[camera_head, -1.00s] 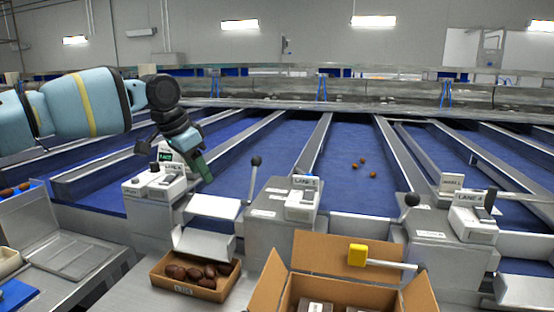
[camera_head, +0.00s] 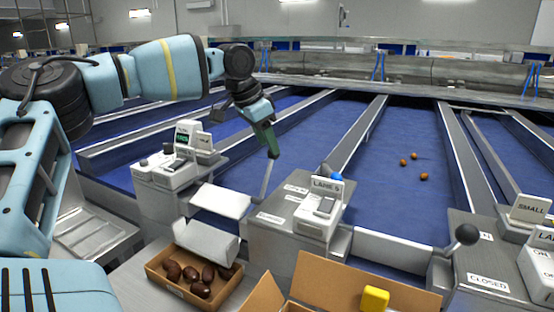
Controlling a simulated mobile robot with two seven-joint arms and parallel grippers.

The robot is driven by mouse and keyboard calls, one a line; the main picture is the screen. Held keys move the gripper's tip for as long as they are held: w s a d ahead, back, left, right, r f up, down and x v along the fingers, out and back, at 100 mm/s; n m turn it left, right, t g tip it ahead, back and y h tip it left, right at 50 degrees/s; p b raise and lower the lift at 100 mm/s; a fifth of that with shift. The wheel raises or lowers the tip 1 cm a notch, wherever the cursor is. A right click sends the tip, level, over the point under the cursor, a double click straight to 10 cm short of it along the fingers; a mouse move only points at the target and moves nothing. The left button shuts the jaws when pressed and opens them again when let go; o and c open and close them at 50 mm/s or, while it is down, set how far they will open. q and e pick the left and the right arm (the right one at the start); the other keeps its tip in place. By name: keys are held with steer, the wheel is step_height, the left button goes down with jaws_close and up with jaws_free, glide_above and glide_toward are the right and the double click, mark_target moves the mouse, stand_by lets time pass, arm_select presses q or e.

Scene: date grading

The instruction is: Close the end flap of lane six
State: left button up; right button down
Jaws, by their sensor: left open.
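My left gripper (camera_head: 271,146) is open, with its dark green fingers pointing down at the top of a thin grey lever (camera_head: 266,182). The lever's knob is hidden behind the fingers; I cannot tell whether they touch it. The lever stands at the left side of the grey housing whose box (camera_head: 319,210) reads LANE 5. Left of it, a white end flap (camera_head: 221,201) lies lowered, above a sloping white chute (camera_head: 206,240). The lane number for this flap is not readable. My right gripper is out of view.
A cardboard box of dark dates (camera_head: 163,285) sits below the chute. A larger open carton (camera_head: 338,278) and a yellow block (camera_head: 375,299) are at the front. Another lever with a black knob (camera_head: 466,234) stands at right. Several dates lie on the blue lane beyond.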

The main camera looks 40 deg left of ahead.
arm_select(q)
steer(key=x, duration=0.6)
steer(key=shift+w+f, duration=0.3)
steer(key=shift+f, duration=0.05)
jaws_close()
